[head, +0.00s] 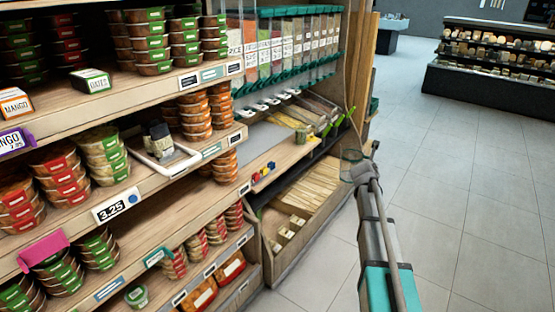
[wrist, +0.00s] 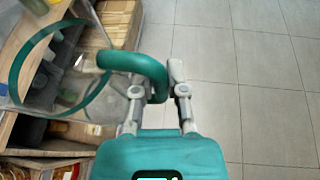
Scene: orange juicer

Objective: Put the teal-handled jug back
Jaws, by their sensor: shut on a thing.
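The teal-handled jug is clear, with a teal rim and a curved teal handle. In the wrist view the jug (wrist: 100,104) fills the left side, with its handle (wrist: 137,61) between my fingers. My gripper (wrist: 157,84) is shut on that handle. In the head view the small, see-through jug (head: 351,166) hangs at the end of my arm, by my gripper (head: 361,170). It is in the air to the right of the low wooden bin (head: 268,262). Its exact tilt is hard to tell.
A shelf unit (head: 165,88) with stacked tubs fills the left. Clear dispensers (head: 290,45) and a counter (head: 270,135) with small items stand beyond it. A wooden post (head: 361,62) stands just behind the jug. Tiled floor (head: 470,190) is clear at right, before a dark display stand (head: 480,85).

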